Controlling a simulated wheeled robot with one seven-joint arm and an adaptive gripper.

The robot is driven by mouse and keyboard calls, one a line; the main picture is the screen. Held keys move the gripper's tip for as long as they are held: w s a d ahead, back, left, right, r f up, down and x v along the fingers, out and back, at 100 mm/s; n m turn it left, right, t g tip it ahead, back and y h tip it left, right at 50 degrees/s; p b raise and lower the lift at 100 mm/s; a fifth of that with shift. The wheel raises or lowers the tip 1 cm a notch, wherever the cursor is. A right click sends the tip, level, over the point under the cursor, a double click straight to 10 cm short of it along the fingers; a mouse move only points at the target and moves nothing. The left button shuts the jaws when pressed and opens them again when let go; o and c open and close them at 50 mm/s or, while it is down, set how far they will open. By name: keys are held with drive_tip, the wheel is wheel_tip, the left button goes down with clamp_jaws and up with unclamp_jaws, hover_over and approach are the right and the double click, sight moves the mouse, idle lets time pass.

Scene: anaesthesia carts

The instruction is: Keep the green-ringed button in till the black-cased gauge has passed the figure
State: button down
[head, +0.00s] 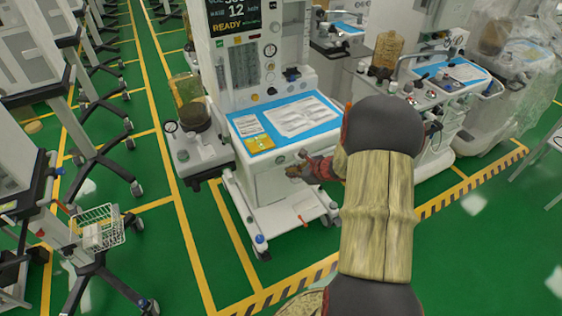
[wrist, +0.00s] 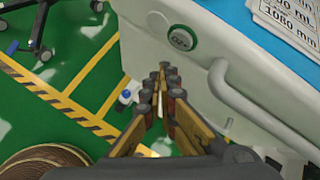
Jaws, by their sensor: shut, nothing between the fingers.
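The green-ringed button (wrist: 182,38) is on the white front of the anaesthesia cart (head: 262,183), below the blue work top. It has a grey face with small marks. My gripper (wrist: 163,70) is shut and empty. Its fingertips are just below the button in the wrist view, and I see no contact. In the head view my gripper (head: 293,171) is in front of the same cart face. A small round gauge (head: 270,50) with a dark rim is on the cart's upright panel, and another (head: 171,127) is at its left side. I cannot read either one or tell which is black-cased.
A white handle (wrist: 235,95) curves out right of the button. A blue work top (head: 243,125) holds papers and a yellow card. An amber canister (head: 190,100) stands left. More carts stand right, stands with a wire basket (head: 98,228) left. Green floor is clear in front.

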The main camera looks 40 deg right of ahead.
drive_tip(key=shift+w+d, duration=0.25)
drive_tip(key=shift+w, duration=1)
drive_tip(key=shift+w, duration=0.1)
idle(0.5)
drive_tip(key=shift+w+d, duration=0.15)
drive_tip(key=shift+w, duration=0.15)
drive_tip(key=shift+w+d, duration=0.1)
drive_tip(key=shift+w, duration=0.35)
idle(1.5)
drive_tip(key=shift+s+b, duration=0.15)
drive_tip(key=shift+b, duration=0.15)
idle(1.9)
drive_tip(key=shift+s+a, duration=0.25)
drive_tip(key=shift+s, duration=0.45)
drive_tip(key=shift+s, duration=0.1)
drive_tip(key=shift+s+a+b, duration=0.15)
drive_tip(key=shift+s+a, duration=0.05)
drive_tip(key=shift+s, duration=0.6)
drive_tip(key=shift+s+a+b, duration=0.15)
drive_tip(key=shift+s, duration=0.6)
drive_tip(key=shift+s+a+b, duration=0.15)
drive_tip(key=shift+s+a, duration=0.05)
drive_tip(key=shift+s, duration=0.6)
